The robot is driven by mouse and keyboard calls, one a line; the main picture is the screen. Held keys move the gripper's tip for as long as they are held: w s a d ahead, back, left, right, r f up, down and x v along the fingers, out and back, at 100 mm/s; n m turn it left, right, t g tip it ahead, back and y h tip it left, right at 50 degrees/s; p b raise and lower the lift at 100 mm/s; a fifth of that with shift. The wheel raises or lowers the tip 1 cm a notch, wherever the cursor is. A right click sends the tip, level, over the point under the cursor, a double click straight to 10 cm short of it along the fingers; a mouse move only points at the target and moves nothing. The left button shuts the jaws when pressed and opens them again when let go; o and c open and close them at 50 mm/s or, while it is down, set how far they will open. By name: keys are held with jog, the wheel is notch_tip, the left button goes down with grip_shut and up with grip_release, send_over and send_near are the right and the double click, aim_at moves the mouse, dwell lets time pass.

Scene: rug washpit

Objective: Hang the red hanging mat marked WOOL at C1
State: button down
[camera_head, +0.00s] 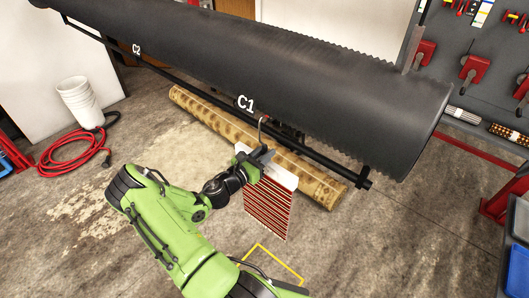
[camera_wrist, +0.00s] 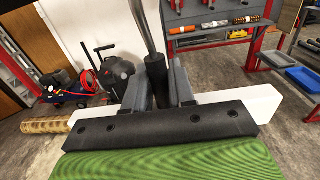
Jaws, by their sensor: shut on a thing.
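The red striped mat (camera_head: 268,208) hangs below a white top bar (camera_head: 281,175), with a grey hook (camera_head: 262,130) rising above it. No WOOL lettering is readable. My gripper (camera_head: 256,157) is shut on the hanger at the foot of the hook. In the wrist view, my gripper (camera_wrist: 159,90) holds the black hook base (camera_wrist: 156,68), and the white bar (camera_wrist: 262,103) extends to the right.
A patterned rolled rug (camera_head: 318,186) lies on the floor behind the mat. The C2 label (camera_head: 136,49) is farther left. White buckets (camera_head: 80,103) and a red hose (camera_head: 72,152) stand at left. Open floor surrounds a yellow outline (camera_head: 272,262).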

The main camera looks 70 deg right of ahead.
jog(key=shift+f+b, duration=1.05)
jog(key=shift+f, duration=0.55)
jog(key=c, duration=0.9)
grip_release()
jog(key=shift+o, duration=0.2)
jog(key=b+v, duration=0.1)
jog(key=v, duration=1.4)
jog(key=shift+w+a+b, duration=0.2)
jog(key=shift+a+b, duration=0.15)
